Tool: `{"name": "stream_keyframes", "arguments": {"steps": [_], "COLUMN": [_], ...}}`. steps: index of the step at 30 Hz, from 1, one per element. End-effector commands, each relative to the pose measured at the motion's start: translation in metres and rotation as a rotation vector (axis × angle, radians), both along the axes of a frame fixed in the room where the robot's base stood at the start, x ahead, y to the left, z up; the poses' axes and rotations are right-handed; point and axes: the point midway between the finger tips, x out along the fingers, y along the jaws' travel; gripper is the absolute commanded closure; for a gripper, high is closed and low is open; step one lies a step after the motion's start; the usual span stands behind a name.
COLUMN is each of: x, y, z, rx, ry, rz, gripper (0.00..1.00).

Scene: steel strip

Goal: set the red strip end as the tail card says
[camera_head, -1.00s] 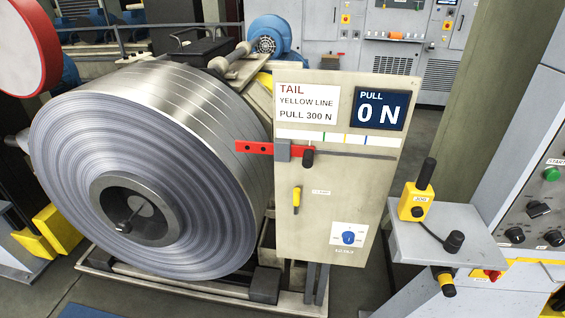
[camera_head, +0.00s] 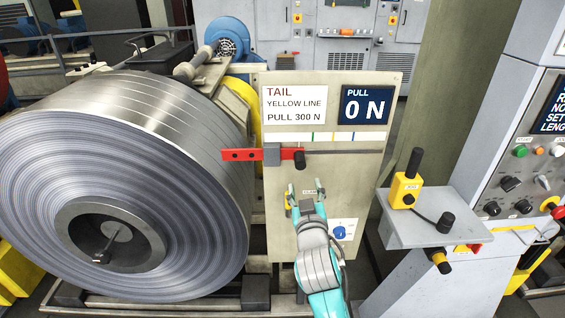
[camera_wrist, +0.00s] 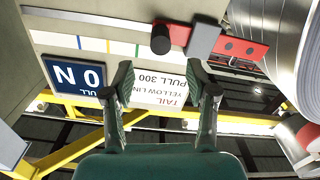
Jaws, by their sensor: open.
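The red strip end (camera_head: 238,155) runs through a grey block (camera_head: 272,155) on the pale panel, with a dark knob (camera_head: 299,160) at its right end. Its right end is left of the green, yellow and blue lines on the white scale (camera_head: 338,136). The tail card (camera_head: 293,104) reads "TAIL, YELLOW LINE, PULL 300 N". The pull display (camera_head: 366,105) reads 0 N. My gripper (camera_head: 304,191) is open and empty below the knob, near a yellow lever (camera_head: 289,203) that it partly covers. In the wrist view, my open gripper (camera_wrist: 158,75) frames the upside-down card (camera_wrist: 160,88).
A large steel coil (camera_head: 130,110) stands left of the panel. A blue dial (camera_head: 340,232) is low on the panel, beside my arm. A grey shelf (camera_head: 420,232) with a yellow joystick box (camera_head: 405,190) stands right, before a console with buttons (camera_head: 520,180).

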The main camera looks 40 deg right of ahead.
Motion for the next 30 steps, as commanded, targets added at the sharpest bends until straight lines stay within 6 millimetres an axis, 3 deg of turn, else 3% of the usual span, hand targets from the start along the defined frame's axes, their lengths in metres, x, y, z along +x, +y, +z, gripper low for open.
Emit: {"name": "stream_keyframes", "arguments": {"steps": [8,22,30], "x": [0.015,0.078,0.092], "y": [-0.013,-0.055,-0.065], "z": [0.008,0.008,0.007], "rx": [-0.001,0.000,0.000], "ry": [-0.006,-0.006,-0.006], "rz": [-0.015,-0.013,-0.012], "gripper": [0.43,0.43,0.43]}}
